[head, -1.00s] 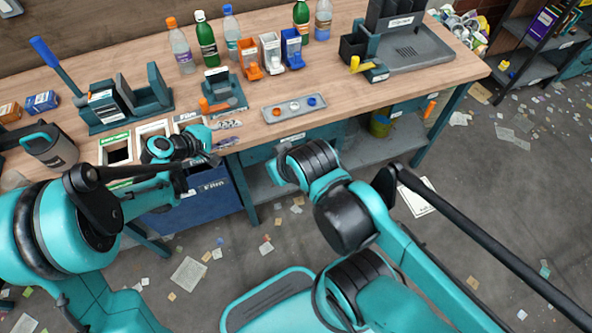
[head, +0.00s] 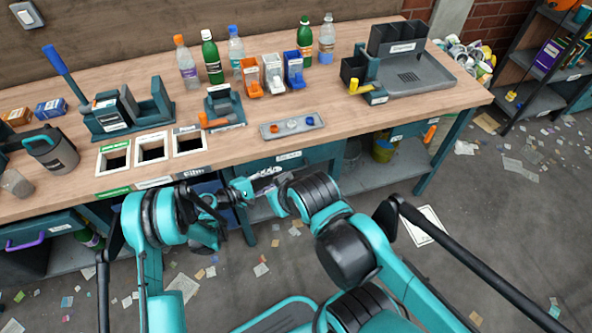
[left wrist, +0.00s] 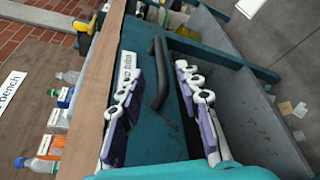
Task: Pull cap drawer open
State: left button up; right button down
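The middle drawer under the bench has a teal front (head: 325,153) and a white label (head: 288,155). In the left wrist view the teal drawer front (left wrist: 158,135) shows a black bar handle (left wrist: 157,78) and a label too small to read surely. The drawer looks shut. My left gripper (left wrist: 159,88) is open, one finger on each side of the handle as seen from the wrist; I cannot tell whether they touch it.
A grey tray (head: 270,133) with coloured caps lies on the bench (head: 345,110) above the drawer. Other drawers have a purple handle (head: 25,242) and an orange handle (head: 430,133). Bottles stand at the back. My right forearm is close to the left gripper.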

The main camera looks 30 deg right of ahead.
aim_at(293, 171)
pick_arm(q)
jog(key=b+x, duration=0.2)
jog(key=x, duration=0.5)
jog(key=shift+f, duration=0.15)
jog(key=shift+d, duration=0.4)
grip_shut()
